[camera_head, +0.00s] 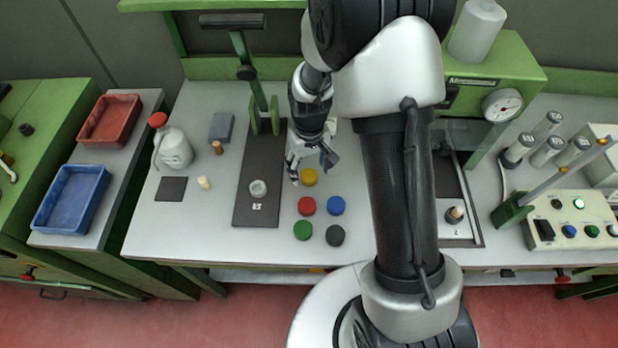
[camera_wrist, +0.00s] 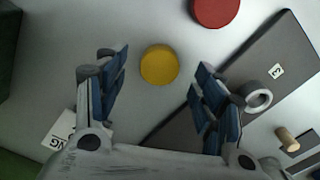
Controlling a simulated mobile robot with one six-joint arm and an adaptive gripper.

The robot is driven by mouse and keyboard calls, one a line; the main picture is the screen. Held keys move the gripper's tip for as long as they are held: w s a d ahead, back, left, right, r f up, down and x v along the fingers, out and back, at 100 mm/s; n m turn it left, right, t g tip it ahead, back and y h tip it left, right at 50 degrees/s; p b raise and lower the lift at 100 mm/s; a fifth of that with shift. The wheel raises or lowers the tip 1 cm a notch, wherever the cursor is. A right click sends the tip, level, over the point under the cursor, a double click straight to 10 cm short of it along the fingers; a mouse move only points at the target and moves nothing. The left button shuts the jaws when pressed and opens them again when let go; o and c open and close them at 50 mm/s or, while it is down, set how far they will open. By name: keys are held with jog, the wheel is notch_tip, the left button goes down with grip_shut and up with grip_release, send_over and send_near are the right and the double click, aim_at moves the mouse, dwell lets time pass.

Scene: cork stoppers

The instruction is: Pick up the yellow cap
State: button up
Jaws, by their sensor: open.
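The yellow cap (camera_head: 309,177) is a round disc lying flat on the grey tabletop. In the wrist view the yellow cap (camera_wrist: 159,65) lies between and a little beyond the two fingertips. My gripper (camera_head: 313,165) is just behind and above the cap in the head view. Its blue-padded fingers (camera_wrist: 155,85) are spread wide with nothing between them touching. The gripper is open and empty, apart from the cap.
A red cap (camera_head: 306,206), a blue cap (camera_head: 336,205), a green cap (camera_head: 303,230) and a black cap (camera_head: 335,235) lie in front of the yellow one. A dark plate (camera_head: 262,180) with a small ring (camera_head: 258,188) is to the left.

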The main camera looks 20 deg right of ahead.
aim_at(309, 177)
notch_tip(309, 177, down, 2)
jog(key=shift+f, duration=0.2)
jog(key=shift+c, duration=0.4)
jog(key=c, duration=0.8)
